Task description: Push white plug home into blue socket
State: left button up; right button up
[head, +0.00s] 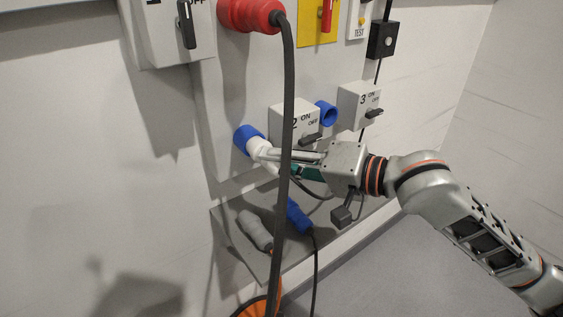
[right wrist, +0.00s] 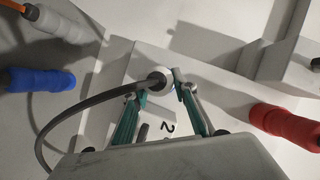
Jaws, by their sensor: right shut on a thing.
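The white plug (head: 260,150) is at the mouth of the blue socket (head: 247,137) on the wall panel, in line with it. Its front end is hidden by the socket, and I cannot tell how deep it sits. My right gripper (head: 267,156) is shut on the white plug from the right. In the right wrist view the fingers (right wrist: 166,84) are around the plug, whose round back end (right wrist: 158,82) shows with a dark cable curving down left. The blue socket is hidden there. My left gripper is not in view.
A red plug (head: 249,14) hangs its thick black cable (head: 287,110) down in front of the panel, crossing before my gripper. Switch box 2 (head: 291,118) and another blue socket (head: 327,113) are close by. A blue plug (head: 299,216) and a grey plug (head: 254,230) lie on the shelf below.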

jog(key=shift+w+a, duration=0.6)
jog(key=shift+w, duration=0.2)
jog(key=o, duration=1.3)
jog(key=v, duration=1.2)
